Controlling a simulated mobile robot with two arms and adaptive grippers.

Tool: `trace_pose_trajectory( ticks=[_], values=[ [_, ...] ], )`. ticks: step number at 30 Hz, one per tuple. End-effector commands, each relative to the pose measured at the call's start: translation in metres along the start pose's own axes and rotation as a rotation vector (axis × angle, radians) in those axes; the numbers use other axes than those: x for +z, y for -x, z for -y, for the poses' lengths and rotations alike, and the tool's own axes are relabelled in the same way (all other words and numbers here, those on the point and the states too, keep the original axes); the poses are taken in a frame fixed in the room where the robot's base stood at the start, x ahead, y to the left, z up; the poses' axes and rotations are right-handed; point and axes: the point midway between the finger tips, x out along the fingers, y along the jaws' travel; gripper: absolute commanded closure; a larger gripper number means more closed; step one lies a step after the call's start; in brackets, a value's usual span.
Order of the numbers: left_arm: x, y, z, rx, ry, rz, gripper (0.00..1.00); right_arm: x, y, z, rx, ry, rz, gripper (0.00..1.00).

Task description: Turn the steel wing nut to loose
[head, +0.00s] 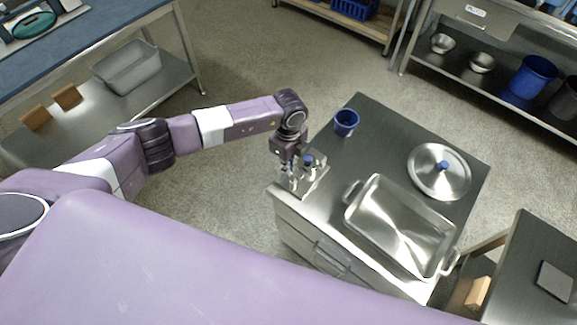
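My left arm reaches in from the left and bends down at the wrist. My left gripper (288,166) points down at the left corner of the steel cabinet top (377,116). It is at a small steel fixture (313,183) with a blue knob (308,160) on that corner. The steel wing nut cannot be made out; it is too small or hidden by the gripper. I cannot tell whether the fingers are open, shut or touching anything. My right gripper is not in view.
The cabinet top also holds a blue cup (346,122), a round steel lid (440,171) with a blue knob and a steel roasting pan (387,224). A side table (535,245) stands at the lower right. Free floor (235,65) lies behind my arm.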

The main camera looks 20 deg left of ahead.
Motion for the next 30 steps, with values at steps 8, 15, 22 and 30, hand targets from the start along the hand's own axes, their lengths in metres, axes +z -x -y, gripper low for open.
trace_pose_trajectory(
  ticks=[8, 15, 22, 30],
  values=[
    [-0.001, 0.000, 0.000, -0.001, -0.002, -0.001, 0.81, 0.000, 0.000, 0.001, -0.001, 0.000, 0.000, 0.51],
    [0.000, 0.000, 0.000, -0.001, -0.002, -0.001, 0.80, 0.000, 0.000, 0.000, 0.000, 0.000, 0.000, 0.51],
    [0.001, 0.019, 0.002, -0.005, -0.002, 0.000, 0.80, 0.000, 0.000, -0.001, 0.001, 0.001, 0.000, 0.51],
    [0.000, 0.076, 0.002, -0.005, -0.003, -0.001, 0.80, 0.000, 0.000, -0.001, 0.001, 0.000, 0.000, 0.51]
  ],
)
